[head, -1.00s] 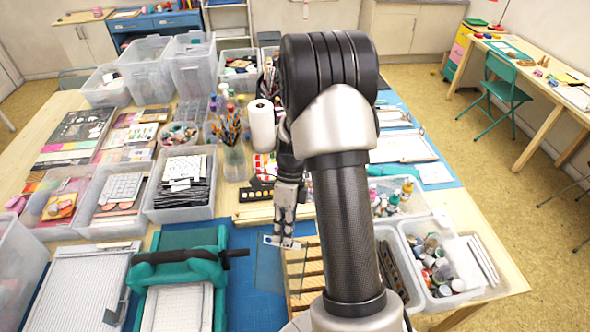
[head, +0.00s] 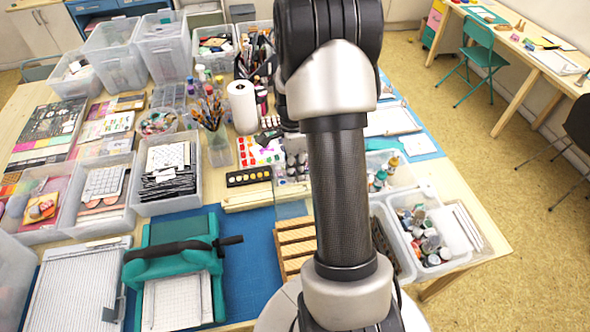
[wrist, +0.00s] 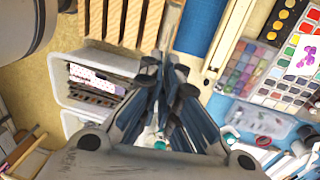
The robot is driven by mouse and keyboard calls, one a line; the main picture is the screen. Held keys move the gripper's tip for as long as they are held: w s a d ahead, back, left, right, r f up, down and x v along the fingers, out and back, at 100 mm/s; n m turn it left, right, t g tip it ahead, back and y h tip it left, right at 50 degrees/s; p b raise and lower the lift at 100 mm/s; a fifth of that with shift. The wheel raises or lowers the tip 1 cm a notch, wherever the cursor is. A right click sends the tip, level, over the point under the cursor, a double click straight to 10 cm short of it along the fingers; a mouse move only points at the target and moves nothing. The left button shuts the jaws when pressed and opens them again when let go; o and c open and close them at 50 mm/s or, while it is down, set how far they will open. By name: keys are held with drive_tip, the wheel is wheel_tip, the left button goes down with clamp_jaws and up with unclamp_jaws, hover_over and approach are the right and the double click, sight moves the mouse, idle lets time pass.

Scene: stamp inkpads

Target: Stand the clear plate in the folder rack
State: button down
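The wooden folder rack (head: 296,240), with several parallel slats, stands on the blue mat in the head view, partly hidden by my arm. It also shows at the top left of the wrist view (wrist: 122,18). The clear plate (head: 291,209) is a faint greyish pane just beyond the rack in the head view. In the wrist view it appears nearly edge-on as a thin strip (wrist: 172,22) beyond my fingertips, right of the rack. My gripper (wrist: 165,75) looks closed on the plate. In the head view the gripper is mostly hidden behind my arm. The plate appears outside the slots.
A teal paper trimmer (head: 180,258) stands left of the rack. Bins of paint jars (head: 425,240) lie to the right. A watercolour set (head: 262,150) and a black paint palette (head: 249,177) lie behind. Bare blue mat (head: 252,255) separates trimmer and rack.

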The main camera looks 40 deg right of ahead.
sight(296, 196)
drive_tip(key=shift+s+a+f+b, duration=0.1)
drive_tip(key=shift+s+f+b, duration=0.1)
drive_tip(key=shift+f+b, duration=1.1)
drive_tip(key=shift+s+a+f+b, duration=0.15)
drive_tip(key=shift+f+b, duration=0.55)
drive_tip(key=shift+f, duration=1.2)
drive_tip(key=shift+s+a+f+b, duration=0.1)
drive_tip(key=shift+s+f+b, duration=0.1)
drive_tip(key=shift+f+b, duration=1.1)
drive_tip(key=shift+f+p, duration=0.3)
drive_tip(key=c, duration=1.7)
unclamp_jaws()
drive_tip(key=shift+w+d+r+p, duration=0.1)
drive_tip(key=shift+w+r+p, duration=0.05)
drive_tip(key=shift+r+p, duration=0.95)
drive_tip(key=shift+w+d+r+p, duration=0.15)
drive_tip(key=shift+r+p, duration=0.65)
drive_tip(key=shift+r, duration=0.6)
drive_tip(key=shift+a, duration=0.1)
